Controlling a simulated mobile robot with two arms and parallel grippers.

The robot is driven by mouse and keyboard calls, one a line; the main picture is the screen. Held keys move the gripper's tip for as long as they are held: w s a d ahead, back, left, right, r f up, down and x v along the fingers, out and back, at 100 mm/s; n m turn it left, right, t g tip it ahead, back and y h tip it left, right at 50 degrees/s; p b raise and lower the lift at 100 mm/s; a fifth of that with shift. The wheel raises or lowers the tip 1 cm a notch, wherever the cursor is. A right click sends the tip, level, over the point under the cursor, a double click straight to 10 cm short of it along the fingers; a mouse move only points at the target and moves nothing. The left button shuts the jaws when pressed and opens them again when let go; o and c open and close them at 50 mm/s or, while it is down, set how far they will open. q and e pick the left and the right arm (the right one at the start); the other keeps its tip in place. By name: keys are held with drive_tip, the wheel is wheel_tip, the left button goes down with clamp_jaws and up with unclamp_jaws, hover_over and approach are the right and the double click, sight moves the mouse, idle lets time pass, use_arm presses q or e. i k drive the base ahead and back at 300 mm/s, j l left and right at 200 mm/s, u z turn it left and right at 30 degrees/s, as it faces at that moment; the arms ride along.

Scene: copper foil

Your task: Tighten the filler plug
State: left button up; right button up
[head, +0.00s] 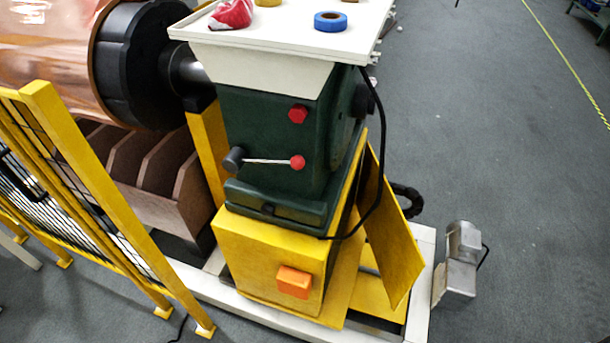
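A red, faceted plug (298,114) sits on the near face of the dark green machine housing (265,130), below the white tray; it looks like the filler plug. I cannot tell from here how tight it is. Below it, a thin metal lever (265,161) runs from a black hub (234,160) to a red knob (297,162). Neither of my grippers shows in the head view.
The white tray (300,55) on top holds a blue tape roll (331,21) and a red-and-white cloth (232,13). A yellow mesh fence (100,195) stands at left, before a copper foil roll (45,50). A black cable (378,160) hangs at right. Floor at right is mostly clear.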

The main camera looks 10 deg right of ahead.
sight(299, 113)
drive_tip(key=i+j, duration=0.15)
drive_tip(key=i+j+z, duration=0.15)
drive_tip(key=z, duration=0.2)
drive_tip(key=i+j+z, duration=0.1)
drive_tip(key=j+z, duration=0.25)
drive_tip(key=i+j+z, duration=0.1)
drive_tip(key=j+z, duration=0.2)
